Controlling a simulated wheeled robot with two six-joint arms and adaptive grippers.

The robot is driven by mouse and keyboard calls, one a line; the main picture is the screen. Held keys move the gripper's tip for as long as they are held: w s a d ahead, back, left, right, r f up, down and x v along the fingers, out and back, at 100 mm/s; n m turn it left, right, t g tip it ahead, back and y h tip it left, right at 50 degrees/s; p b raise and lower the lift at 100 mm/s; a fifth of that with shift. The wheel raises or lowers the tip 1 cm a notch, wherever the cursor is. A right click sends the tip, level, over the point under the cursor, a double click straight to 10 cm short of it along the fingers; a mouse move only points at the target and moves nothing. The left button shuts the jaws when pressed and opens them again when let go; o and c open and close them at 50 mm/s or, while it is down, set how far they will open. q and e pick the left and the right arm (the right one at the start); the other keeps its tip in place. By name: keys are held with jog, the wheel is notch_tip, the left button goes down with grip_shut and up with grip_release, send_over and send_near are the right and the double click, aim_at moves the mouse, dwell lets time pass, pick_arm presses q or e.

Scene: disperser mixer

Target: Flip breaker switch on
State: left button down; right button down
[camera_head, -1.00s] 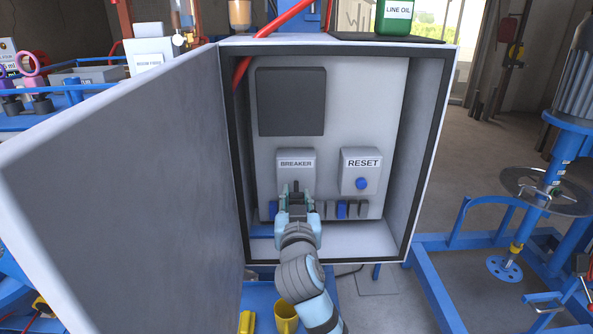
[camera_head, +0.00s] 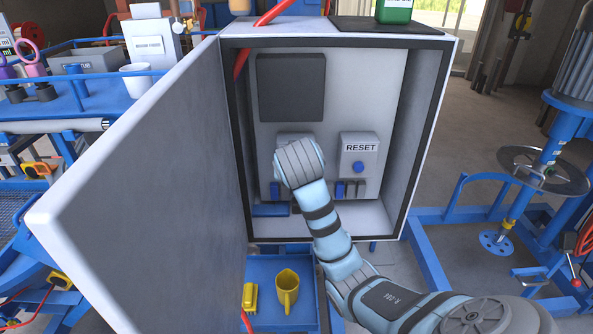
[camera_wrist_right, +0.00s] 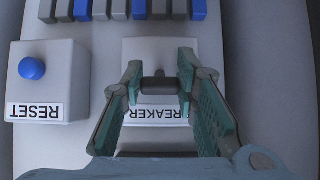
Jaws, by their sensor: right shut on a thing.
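The breaker box (camera_head: 287,137) is mounted on the back panel inside the open cabinet, and my right wrist hides most of it in the head view. In the right wrist view the breaker box (camera_wrist_right: 135,55) appears upside down, with its label partly covered. The dark breaker switch (camera_wrist_right: 158,84) sticks out between the teal fingers of my right gripper (camera_wrist_right: 160,76). My right gripper is shut on the switch, seen across its dark bar. In the head view the fingers are hidden behind the wrist. My left gripper is not in view.
The RESET box (camera_head: 358,145) with a blue button is beside the breaker box. Small blue and grey modules (camera_head: 350,189) line the panel below. The cabinet door (camera_head: 150,190) stands open at left. A yellow cup (camera_head: 287,290) sits on a blue tray below.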

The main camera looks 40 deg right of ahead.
dwell(0.3)
jog(key=c, duration=1.2)
grip_release()
jog(key=shift+c, duration=0.2)
